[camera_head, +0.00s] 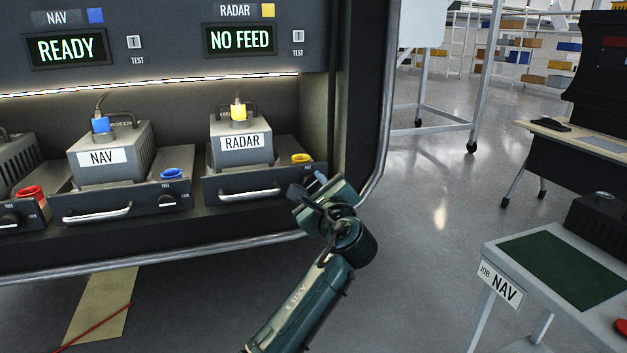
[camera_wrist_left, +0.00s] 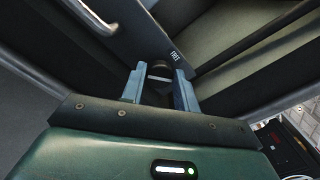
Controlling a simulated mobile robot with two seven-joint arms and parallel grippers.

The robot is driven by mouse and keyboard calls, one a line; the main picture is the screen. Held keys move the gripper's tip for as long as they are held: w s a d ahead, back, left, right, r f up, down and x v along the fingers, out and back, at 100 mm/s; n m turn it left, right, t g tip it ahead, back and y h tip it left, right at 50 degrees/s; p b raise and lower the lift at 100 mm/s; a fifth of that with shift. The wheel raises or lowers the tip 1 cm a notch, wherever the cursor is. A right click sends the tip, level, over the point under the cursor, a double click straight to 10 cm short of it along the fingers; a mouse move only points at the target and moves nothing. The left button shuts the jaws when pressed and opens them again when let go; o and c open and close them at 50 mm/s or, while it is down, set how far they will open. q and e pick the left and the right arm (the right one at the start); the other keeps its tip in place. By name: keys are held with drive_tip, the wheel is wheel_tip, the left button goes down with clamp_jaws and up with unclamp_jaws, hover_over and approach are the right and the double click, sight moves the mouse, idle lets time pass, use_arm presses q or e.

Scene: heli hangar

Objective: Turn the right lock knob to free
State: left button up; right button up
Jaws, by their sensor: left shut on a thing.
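The RADAR unit (camera_head: 240,150) sits on its dark tray (camera_head: 225,189) with a silver handle (camera_head: 249,195) in the head view. My left gripper (camera_head: 309,188) is at the right end of this tray's front and covers the knob there. In the left wrist view, the two fingers of my left gripper (camera_wrist_left: 160,84) are shut on a dark lock knob (camera_wrist_left: 160,68), one on each side. The word FREE (camera_wrist_left: 175,57) is printed just right of the knob. The fingers hide much of the knob, so I cannot tell its exact turn. My right gripper is not in view.
The NAV display (camera_head: 66,47) reads READY; the RADAR display (camera_head: 240,39) reads NO FEED. A cart labelled NAV (camera_head: 486,265) stands right; floor between is clear.

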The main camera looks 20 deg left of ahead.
use_arm(q)
drive_tip(key=shift+n, duration=1)
drive_tip(key=n, duration=0.3)
drive_tip(key=shift+f+n, duration=0.15)
drive_tip(key=shift+n, duration=0.25)
drive_tip(key=shift+n+b, duration=0.6)
drive_tip(key=shift+n, duration=0.6)
drive_tip(key=shift+n+b, duration=0.3)
drive_tip(key=shift+n, duration=0.9)
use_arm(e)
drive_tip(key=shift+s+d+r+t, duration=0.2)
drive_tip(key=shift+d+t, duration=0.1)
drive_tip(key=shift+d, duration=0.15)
use_arm(q)
drive_tip(key=o, duration=0.9)
drive_tip(key=shift+o, duration=0.2)
